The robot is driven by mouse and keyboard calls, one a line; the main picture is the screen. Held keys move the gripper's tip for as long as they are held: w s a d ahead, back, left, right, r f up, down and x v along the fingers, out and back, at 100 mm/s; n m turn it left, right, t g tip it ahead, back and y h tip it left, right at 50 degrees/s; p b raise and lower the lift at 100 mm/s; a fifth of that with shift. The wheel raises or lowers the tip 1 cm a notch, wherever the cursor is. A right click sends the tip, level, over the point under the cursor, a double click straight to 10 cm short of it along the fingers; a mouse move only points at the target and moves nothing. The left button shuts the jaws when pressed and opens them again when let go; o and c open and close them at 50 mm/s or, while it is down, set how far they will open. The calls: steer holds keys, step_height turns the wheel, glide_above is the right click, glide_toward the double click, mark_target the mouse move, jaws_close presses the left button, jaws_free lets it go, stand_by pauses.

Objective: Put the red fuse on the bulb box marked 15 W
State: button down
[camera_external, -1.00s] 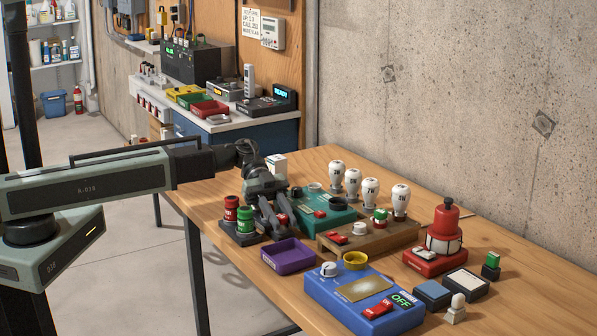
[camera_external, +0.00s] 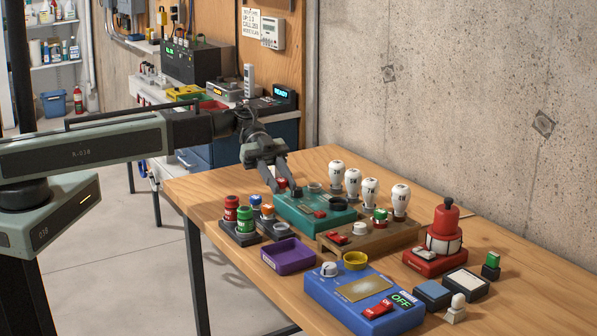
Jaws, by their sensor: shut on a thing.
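My gripper (camera_external: 284,192) is above the table at the left end of the teal box. It is shut on a small red piece (camera_external: 282,184), seemingly the red fuse, mostly hidden between the fingers. Several white bulbs (camera_external: 370,192) stand in a row behind the teal box (camera_external: 318,220) and the wooden box (camera_external: 394,238). Their markings are too small to read surely, so I cannot tell which is 15 W. A dark rack (camera_external: 240,237) at the left holds a red fuse (camera_external: 231,208), a green fuse (camera_external: 245,219) and other coloured pieces.
A purple tray (camera_external: 288,256) and a blue box (camera_external: 364,303) with a switch are in front. A yellow ring-shaped dish (camera_external: 355,261) lies between the boxes. A red beacon (camera_external: 445,228) stands at the right. The table's back left strip is free.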

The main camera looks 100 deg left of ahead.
steer(key=shift+r, duration=0.3)
